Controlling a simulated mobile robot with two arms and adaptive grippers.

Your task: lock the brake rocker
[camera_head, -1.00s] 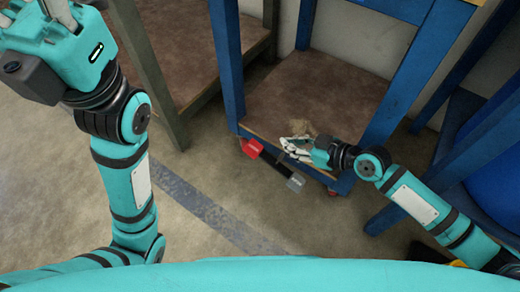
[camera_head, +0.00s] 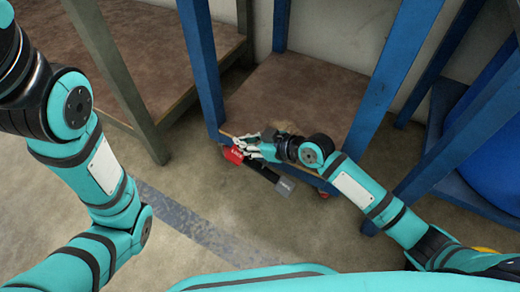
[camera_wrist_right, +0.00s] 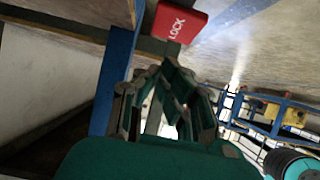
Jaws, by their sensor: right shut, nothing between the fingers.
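The brake rocker is a dark bar (camera_head: 263,172) low at the front edge of the blue cart, with a red end (camera_head: 234,155) and a grey end (camera_head: 285,187). In the right wrist view the red end (camera_wrist_right: 181,21) reads LOCK and lies just beyond the fingertips. My right gripper (camera_head: 247,147) is shut and empty, its fingertips at or just above the red end. I cannot tell whether they touch it. The fingers also show in the right wrist view (camera_wrist_right: 172,85). My left gripper is out of the head view; only its arm shows at the left.
The blue cart's lower shelf (camera_head: 310,90) lies behind the rocker, between blue posts (camera_head: 203,75). A grey-green framed table (camera_head: 130,60) stands to the left. A blue stand (camera_head: 475,160) is at the right. The floor in front is clear.

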